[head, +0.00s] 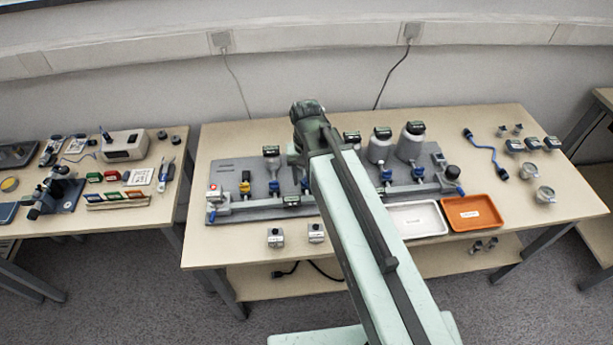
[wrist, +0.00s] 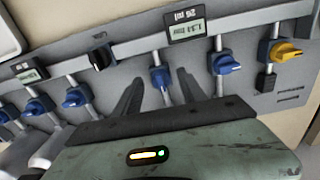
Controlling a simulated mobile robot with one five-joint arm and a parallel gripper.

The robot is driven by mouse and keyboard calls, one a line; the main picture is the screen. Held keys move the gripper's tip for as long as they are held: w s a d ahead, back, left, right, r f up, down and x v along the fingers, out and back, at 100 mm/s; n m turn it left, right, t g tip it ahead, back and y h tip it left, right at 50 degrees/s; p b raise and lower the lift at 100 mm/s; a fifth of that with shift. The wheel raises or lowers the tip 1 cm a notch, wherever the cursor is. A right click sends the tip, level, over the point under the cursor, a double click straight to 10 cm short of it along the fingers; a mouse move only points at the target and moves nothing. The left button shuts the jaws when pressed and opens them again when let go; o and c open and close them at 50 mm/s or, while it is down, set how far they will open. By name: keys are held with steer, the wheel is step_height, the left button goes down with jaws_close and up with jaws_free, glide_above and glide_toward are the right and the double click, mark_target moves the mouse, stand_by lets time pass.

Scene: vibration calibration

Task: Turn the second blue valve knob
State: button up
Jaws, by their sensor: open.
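A row of blue valve knobs runs along a pipe rig on a grey board (head: 232,168). In the wrist view, the blue knob nearest the yellow knob (wrist: 287,51) is at right (wrist: 226,64). The second blue knob from the yellow one (wrist: 160,78) appears between my gripper's dark fingers (wrist: 160,72). My gripper is open, with a finger on either side of that knob in the picture; I cannot tell whether they touch it. In the head view my arm hides the gripper's fingertips and part of the rig.
More blue knobs (wrist: 75,97) and a black knob (wrist: 101,56) lie to the left in the wrist view. Small displays (wrist: 187,29) sit on the rig. A white tray (head: 440,232) and an orange tray (head: 490,222) lie at the front right.

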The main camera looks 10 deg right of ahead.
mark_target(306, 179)
step_height(306, 179, up, 8)
steer(key=p, duration=0.8)
steer(key=shift+f, duration=0.1)
steer(key=s+d, duration=0.3)
steer(key=d, duration=0.6)
steer(key=shift+d, duration=0.3)
